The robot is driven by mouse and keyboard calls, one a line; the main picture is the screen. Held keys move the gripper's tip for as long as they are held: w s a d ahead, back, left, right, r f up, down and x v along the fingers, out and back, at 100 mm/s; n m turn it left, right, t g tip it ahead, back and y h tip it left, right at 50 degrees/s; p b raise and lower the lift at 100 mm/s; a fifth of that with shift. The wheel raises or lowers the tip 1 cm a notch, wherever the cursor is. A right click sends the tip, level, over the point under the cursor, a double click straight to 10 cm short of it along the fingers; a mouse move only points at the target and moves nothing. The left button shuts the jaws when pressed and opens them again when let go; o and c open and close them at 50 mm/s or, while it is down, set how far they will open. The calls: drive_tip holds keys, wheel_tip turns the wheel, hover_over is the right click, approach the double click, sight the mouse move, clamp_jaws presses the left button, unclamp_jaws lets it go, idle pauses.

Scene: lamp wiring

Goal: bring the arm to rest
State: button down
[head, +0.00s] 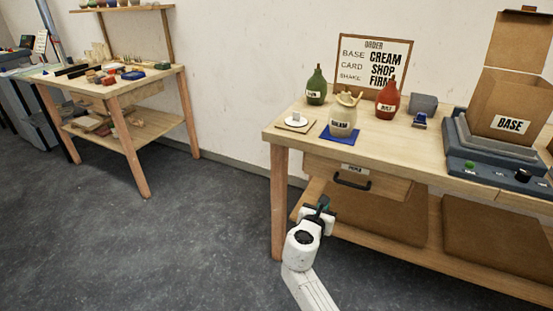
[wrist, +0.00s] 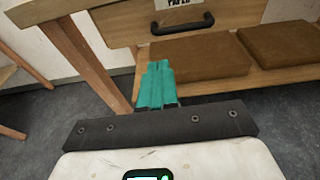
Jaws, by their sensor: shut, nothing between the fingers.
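My gripper (head: 322,208) is in front of the right workbench (head: 285,137), below its top and near its left front leg. In the wrist view the teal fingers (wrist: 156,85) are together, with nothing between them. They point toward the lower shelf, below a drawer (wrist: 183,22) with a dark handle. My white arm (head: 305,262) rises from the bottom of the head view to the gripper. I cannot tell whether the gripper touches the bench.
Bottles, a cream jar (head: 343,119) on a blue mat, an order board (head: 374,62) and an open box (head: 508,105) stand on the right bench. Brown panels (head: 497,240) lie on its shelf. A second bench (head: 124,90) stands at the left. The floor between them (head: 190,220) is clear.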

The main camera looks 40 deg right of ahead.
drive_tip(key=s+a+f+m+g+y+p, duration=0.1)
drive_tip(key=s+a+f+m+y+p, duration=0.15)
drive_tip(key=s+a+m, duration=0.35)
drive_tip(key=s+a+f+m+g+y+p, duration=0.15)
drive_tip(key=s+a+m+y, duration=0.25)
drive_tip(key=s+m, duration=0.4)
drive_tip(key=s+a+m+g+y+p, duration=0.1)
drive_tip(key=s+a+m+g+y, duration=0.1)
drive_tip(key=s+a+m+y, duration=0.6)
drive_tip(key=s+a, duration=0.4)
drive_tip(key=a, duration=0.4)
drive_tip(key=shift+s+a+r, duration=0.15)
drive_tip(key=shift+s+r, duration=0.05)
drive_tip(key=shift+s, duration=0.1)
